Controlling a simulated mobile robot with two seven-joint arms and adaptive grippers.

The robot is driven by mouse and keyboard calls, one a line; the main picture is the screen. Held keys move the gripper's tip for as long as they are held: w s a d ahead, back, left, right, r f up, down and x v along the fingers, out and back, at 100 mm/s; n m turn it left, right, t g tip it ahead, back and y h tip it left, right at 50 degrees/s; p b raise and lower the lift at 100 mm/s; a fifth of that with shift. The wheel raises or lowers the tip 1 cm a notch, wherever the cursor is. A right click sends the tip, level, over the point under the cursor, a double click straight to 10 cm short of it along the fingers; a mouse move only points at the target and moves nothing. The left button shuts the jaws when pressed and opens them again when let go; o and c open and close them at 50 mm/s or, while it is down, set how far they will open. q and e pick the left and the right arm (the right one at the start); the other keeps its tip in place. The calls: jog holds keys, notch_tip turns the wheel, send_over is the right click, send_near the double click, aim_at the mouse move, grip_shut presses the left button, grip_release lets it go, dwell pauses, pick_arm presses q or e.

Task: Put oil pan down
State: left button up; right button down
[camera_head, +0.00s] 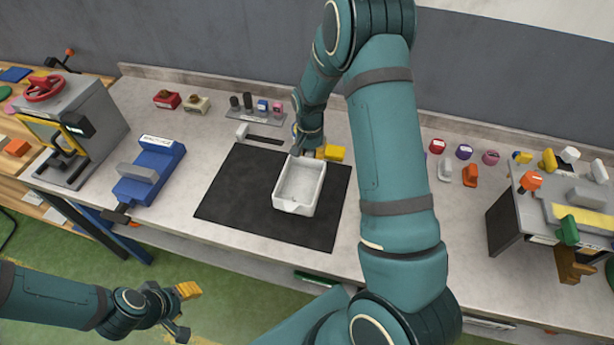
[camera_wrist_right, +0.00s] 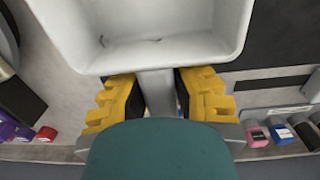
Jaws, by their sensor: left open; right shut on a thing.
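The oil pan is a white open rectangular tray (camera_head: 301,187) over the black mat (camera_head: 236,195) on the bench. In the head view I cannot tell whether it touches the mat. My right gripper (camera_head: 308,150) is at the pan's far side. In the right wrist view the pan (camera_wrist_right: 140,38) fills the top, and the yellow fingers of my right gripper (camera_wrist_right: 158,97) are shut on its short grey handle (camera_wrist_right: 157,92). The pan looks empty but for small dark marks. My left gripper (camera_head: 186,309) is open and empty, over the green floor in front of the bench.
A blue vise-like fixture (camera_head: 149,172) and a grey press with a red wheel (camera_head: 75,125) stand on the left. Small coloured parts in a rack (camera_head: 258,112) stand behind the mat. A dark stand with several parts (camera_head: 553,205) is at the right. The mat's left part is clear.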

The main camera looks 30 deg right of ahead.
aim_at(310, 168)
jog(key=shift+w+f, duration=0.1)
jog(key=shift+f, duration=2.95)
jog(key=shift+f, duration=0.15)
jog(key=c, duration=0.9)
grip_release()
jog(key=shift+r, duration=0.3)
notch_tip(310, 168, up, 12)
jog(key=shift+a+f, duration=0.1)
